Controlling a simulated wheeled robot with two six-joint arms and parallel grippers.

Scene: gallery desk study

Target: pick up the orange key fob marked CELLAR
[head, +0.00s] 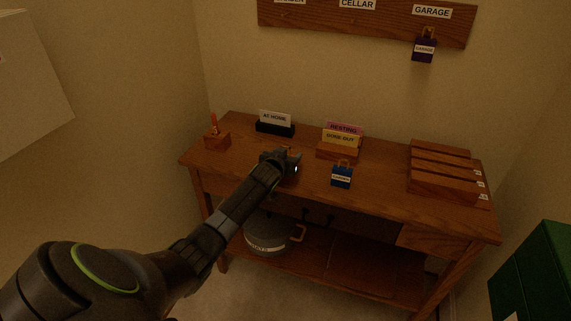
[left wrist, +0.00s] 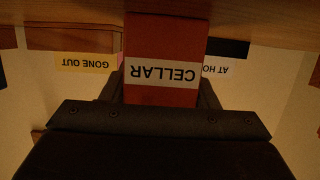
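The orange key fob marked CELLAR (left wrist: 162,85) fills the middle of the left wrist view, with its white label upside down there. In the head view it is mostly hidden by my left gripper (head: 285,162), which is low over the front middle of the desk. The dark fingers of my left gripper show close on both sides of the fob in the left wrist view. I cannot tell whether they press on it or stand just apart. My right gripper is not in view.
A blue fob (head: 342,176) stands on the desk (head: 385,200) to the right of my left gripper. Behind are an AT HOME card holder (head: 275,129) and a RESTING and GONE OUT holder (head: 338,151). Wooden trays (head: 443,185) are at right. A key rack (head: 385,18) hangs above.

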